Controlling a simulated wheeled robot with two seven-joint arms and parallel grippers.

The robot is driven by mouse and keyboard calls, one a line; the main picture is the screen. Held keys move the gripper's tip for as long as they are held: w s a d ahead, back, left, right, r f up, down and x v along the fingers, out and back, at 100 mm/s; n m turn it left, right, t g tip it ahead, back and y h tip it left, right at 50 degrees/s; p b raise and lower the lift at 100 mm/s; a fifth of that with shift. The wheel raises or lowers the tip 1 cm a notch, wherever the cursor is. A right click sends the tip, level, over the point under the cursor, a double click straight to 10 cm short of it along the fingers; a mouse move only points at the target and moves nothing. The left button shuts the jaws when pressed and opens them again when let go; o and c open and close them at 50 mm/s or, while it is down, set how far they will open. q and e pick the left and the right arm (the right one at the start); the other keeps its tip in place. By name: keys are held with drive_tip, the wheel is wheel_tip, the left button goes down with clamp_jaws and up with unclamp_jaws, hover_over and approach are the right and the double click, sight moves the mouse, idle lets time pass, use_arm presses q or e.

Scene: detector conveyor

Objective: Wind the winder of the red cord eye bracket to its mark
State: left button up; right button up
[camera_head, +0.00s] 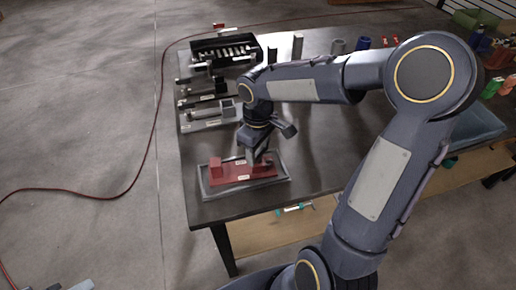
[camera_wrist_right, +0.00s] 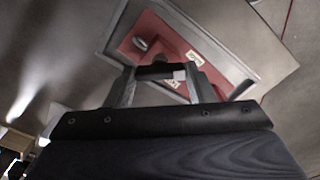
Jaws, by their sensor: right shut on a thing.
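The red bracket (camera_head: 228,174) lies in a shallow grey tray (camera_head: 207,192) at the table's near left corner. It has a raised red block at its left end and small white labels. It also shows in the wrist view (camera_wrist_right: 137,36), with two pale labels. My right gripper (camera_head: 257,160) is over the bracket's right end, pointing down. In the wrist view its fingers (camera_wrist_right: 160,82) are shut on a dark piece with a pale end, which seems to be the winder (camera_wrist_right: 157,72). The fingers partly hide it, and I cannot make out its mark. My left gripper is out of view.
Behind the tray, grey fixtures (camera_head: 208,117) and a black box (camera_head: 205,51) of small parts stand along the table's left side. Several small cylinders and blocks stand at the back. The table (camera_head: 305,150) is bare right of the tray. A red cord (camera_head: 152,135) runs across the floor.

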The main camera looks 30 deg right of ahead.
sight(258, 153)
drive_tip(key=shift+m, duration=0.3)
drive_tip(key=m+b, duration=0.1)
drive_tip(key=m, duration=0.2)
drive_tip(key=shift+w, duration=0.1)
drive_tip(key=shift+m+b, duration=0.5)
drive_tip(key=shift+m, duration=2)
drive_tip(key=o, duration=1)
wheel_tip(258, 153, up, 8)
drive_tip(key=shift+f+p, duration=0.1)
drive_tip(key=shift+p, duration=0.2)
